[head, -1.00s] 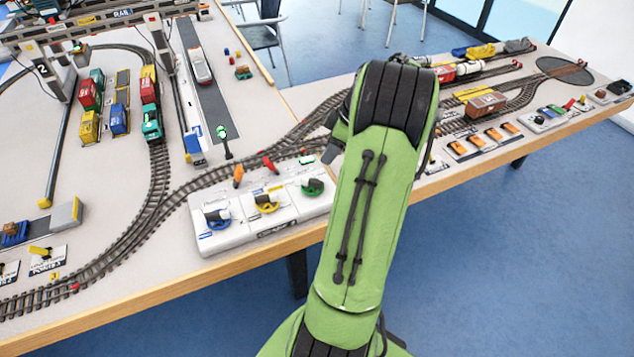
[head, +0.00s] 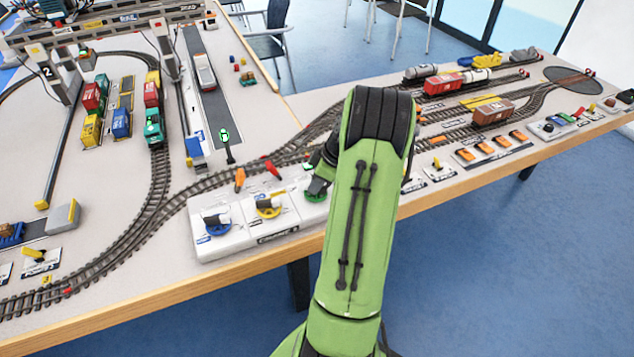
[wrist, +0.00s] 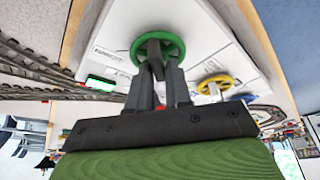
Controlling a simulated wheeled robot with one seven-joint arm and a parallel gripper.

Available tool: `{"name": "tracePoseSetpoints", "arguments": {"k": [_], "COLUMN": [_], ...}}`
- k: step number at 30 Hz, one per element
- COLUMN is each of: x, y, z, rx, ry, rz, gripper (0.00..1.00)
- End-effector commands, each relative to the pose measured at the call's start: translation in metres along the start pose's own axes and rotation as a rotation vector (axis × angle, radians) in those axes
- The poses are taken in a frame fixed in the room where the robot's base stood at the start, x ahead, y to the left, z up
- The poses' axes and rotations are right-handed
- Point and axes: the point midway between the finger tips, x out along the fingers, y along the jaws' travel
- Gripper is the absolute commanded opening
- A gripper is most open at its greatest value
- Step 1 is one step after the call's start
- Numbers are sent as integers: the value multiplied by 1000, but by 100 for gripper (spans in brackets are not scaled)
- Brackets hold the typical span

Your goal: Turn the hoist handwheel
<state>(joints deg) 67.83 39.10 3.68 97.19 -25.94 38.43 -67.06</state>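The white control box (head: 263,236) near the table's front edge carries three handwheels: blue (head: 215,229), yellow (head: 268,211) and green (head: 315,196). I cannot read which one is labelled hoist. My gripper (head: 318,183) is down at the green wheel, partly hidden by my arm in the head view. In the wrist view, the green wheel (wrist: 178,44) is right ahead, with a dark bar across its middle. My gripper's fingers (wrist: 160,72) stand on either side of this bar. I cannot tell whether they press on it. The yellow wheel (wrist: 215,82) is just to the right.
Orange (head: 239,180) and red (head: 272,168) levers stand behind the box. A lit green display (wrist: 100,82) is left of the green wheel in the wrist view. Tracks (head: 140,220) run behind the box; a brown wagon (head: 493,112) stands at right.

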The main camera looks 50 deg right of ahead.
Motion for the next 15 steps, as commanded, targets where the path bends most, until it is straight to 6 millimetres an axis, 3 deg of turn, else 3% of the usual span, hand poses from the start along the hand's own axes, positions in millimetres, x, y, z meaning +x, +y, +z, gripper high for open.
{"name": "tracePoseSetpoints", "arguments": {"k": [1, 3, 15], "x": [0, 0, 0], "y": [0, 0, 0], "z": [0, 0, 0], "rx": [0, 0, 29], "ry": [0, 0, 1], "rz": [0, 0, 14], "gripper": [11, 0, 0]}}
